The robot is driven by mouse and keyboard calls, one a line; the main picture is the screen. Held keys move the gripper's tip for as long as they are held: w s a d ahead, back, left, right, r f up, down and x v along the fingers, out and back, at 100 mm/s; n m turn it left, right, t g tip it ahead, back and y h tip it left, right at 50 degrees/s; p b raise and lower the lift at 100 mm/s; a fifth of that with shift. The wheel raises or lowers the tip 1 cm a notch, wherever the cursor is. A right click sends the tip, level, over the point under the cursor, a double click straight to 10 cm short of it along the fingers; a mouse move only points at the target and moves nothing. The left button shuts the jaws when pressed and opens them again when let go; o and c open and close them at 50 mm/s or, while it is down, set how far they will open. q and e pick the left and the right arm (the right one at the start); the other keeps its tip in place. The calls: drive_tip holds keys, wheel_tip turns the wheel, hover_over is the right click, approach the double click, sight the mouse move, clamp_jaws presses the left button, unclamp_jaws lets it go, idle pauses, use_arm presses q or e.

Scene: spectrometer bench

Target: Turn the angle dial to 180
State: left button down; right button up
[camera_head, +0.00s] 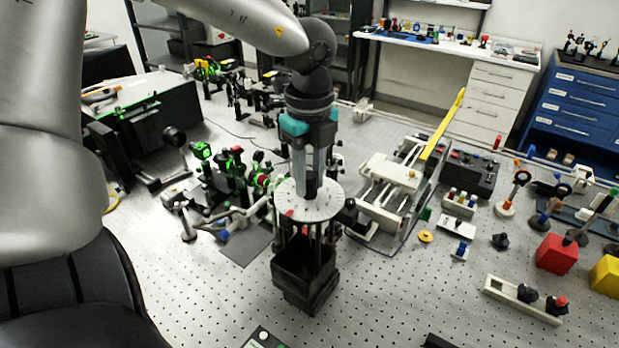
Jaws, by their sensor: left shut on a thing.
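The angle dial (298,211) is a pale round plate with fine marks along its edge and a small red mark at its left. It sits on posts above a black square base (304,272) on the perforated bench. My left gripper (309,190) points straight down over the middle of the dial. Its fingers are shut on the dial's centre knob, which they mostly hide. The numbers on the dial are too small to read. My right gripper is not in view.
Optical mounts (236,165) crowd the bench left of the dial. A white railed apparatus (388,185) stands close on the right. A red cube (556,254) and a yellow cube (606,276) lie far right. The perforated bench (400,290) is mostly clear in front.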

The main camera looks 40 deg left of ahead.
use_arm(q)
drive_tip(key=m+b, duration=0.4)
drive_tip(key=b, duration=0.1)
drive_tip(key=shift+f, duration=0.15)
drive_tip(key=m+b, duration=0.2)
drive_tip(key=m, duration=0.3)
drive_tip(key=shift+b, duration=0.4)
drive_tip(key=m, duration=0.2)
drive_tip(key=shift+m+b, duration=0.3)
drive_tip(key=shift+b, duration=0.1)
drive_tip(key=m, duration=0.3)
drive_tip(key=shift+r+m+b, duration=0.2)
drive_tip(key=shift+m+b, duration=0.1)
drive_tip(key=shift+m, duration=0.1)
drive_tip(key=m, duration=0.3)
drive_tip(key=shift+m, duration=0.3)
drive_tip(key=m, duration=0.4)
drive_tip(key=shift+m, duration=0.3)
drive_tip(key=c, duration=0.6)
unclamp_jaws()
